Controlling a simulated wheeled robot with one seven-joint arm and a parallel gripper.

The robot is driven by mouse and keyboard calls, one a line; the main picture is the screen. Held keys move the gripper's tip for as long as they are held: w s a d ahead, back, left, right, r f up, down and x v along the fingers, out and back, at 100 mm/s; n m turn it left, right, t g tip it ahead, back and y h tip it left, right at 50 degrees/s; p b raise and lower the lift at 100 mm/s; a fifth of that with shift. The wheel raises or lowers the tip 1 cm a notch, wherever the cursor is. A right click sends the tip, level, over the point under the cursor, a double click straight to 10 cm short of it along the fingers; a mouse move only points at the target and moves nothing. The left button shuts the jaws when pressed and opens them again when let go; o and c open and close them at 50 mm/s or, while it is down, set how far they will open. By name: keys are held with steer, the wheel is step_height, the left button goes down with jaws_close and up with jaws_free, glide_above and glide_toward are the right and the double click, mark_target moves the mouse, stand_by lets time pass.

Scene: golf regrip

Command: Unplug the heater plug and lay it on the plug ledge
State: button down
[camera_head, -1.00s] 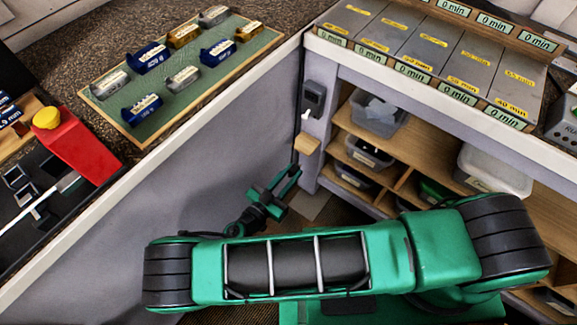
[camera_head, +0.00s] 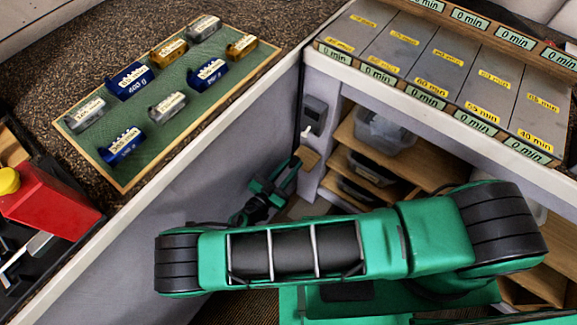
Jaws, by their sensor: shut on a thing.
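The dark wall socket (camera_head: 314,112) is on the narrow end panel under the right-hand bench, with a small white piece (camera_head: 307,130) just below it. The plug ledge (camera_head: 309,158) is a small wooden block lower on the same panel. My gripper (camera_head: 291,168) reaches up from below, its green fingers just left of and slightly below the ledge in the picture. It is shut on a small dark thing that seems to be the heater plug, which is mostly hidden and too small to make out. I cannot tell whether it touches the ledge.
My arm crosses the foreground. The left bench edge and its grey side panel (camera_head: 215,165) stand close to the gripper's left. Wooden shelves with a grey bin (camera_head: 385,135) are to the right. A green board (camera_head: 165,150) with several labelled blocks lies on the left bench.

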steer(key=shift+w+d+f, duration=0.7)
steer(key=shift+w+f, duration=0.15)
steer(key=shift+w+d+f, duration=0.7)
steer(key=shift+w+f, duration=0.1)
steer(key=shift+w, duration=0.05)
steer(key=c, duration=1.5)
jaws_free()
steer(key=shift+o, duration=0.2)
steer(key=v, duration=1)
steer(key=shift+s+a, duration=0.2)
steer(key=shift+a, duration=0.05)
